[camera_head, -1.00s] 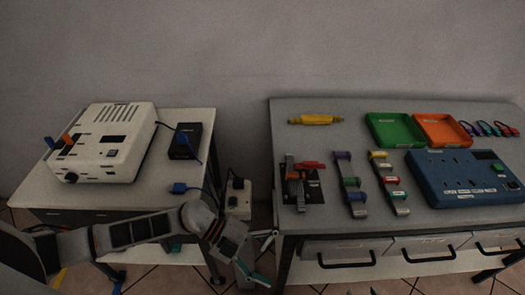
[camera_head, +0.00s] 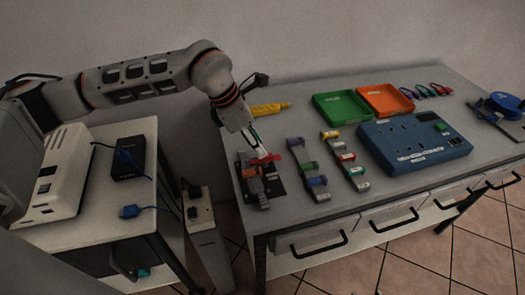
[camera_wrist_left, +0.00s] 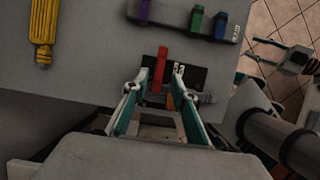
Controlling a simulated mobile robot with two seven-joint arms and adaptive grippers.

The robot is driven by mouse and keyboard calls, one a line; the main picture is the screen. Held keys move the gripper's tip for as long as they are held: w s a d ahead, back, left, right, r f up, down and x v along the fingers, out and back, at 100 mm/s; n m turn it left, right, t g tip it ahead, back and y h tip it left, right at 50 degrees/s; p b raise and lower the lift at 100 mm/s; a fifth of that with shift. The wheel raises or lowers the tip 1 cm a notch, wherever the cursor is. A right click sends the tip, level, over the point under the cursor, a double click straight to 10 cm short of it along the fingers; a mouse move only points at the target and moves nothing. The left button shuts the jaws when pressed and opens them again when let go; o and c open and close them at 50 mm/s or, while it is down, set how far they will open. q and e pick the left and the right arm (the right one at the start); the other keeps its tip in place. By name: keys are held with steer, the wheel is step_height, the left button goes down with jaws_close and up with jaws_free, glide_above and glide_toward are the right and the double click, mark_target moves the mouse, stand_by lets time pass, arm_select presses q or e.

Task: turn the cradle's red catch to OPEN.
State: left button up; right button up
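The cradle (camera_head: 262,188) is a grey clamp on a black plate at the table's left front corner. Its red catch (camera_head: 265,160) lies across the far end. In the left wrist view the red catch (camera_wrist_left: 161,66) appears between the fingertips, with a gap on both sides. My left gripper (camera_head: 257,146) points down just above the catch; its spread fingers (camera_wrist_left: 159,76) hold nothing. The cradle's lower part is hidden by the fingers there, and no catch marking is readable. My right gripper (camera_wrist_left: 254,52) shows at the right, fingers apart and empty, over the floor.
Grey clip strips (camera_head: 312,184) with coloured clips lie right of the cradle. Behind are a yellow tool (camera_head: 270,108), a green tray (camera_head: 342,105) and an orange tray (camera_head: 385,99). A blue socket box (camera_head: 415,142) stands to the right.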

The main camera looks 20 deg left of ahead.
arm_select(q)
steer(key=shift+x, duration=1.85)
arm_select(e)
steer(key=shift+s+d+f, duration=0.15)
steer(key=shift+f, duration=0.1)
arm_select(q)
jaws_close()
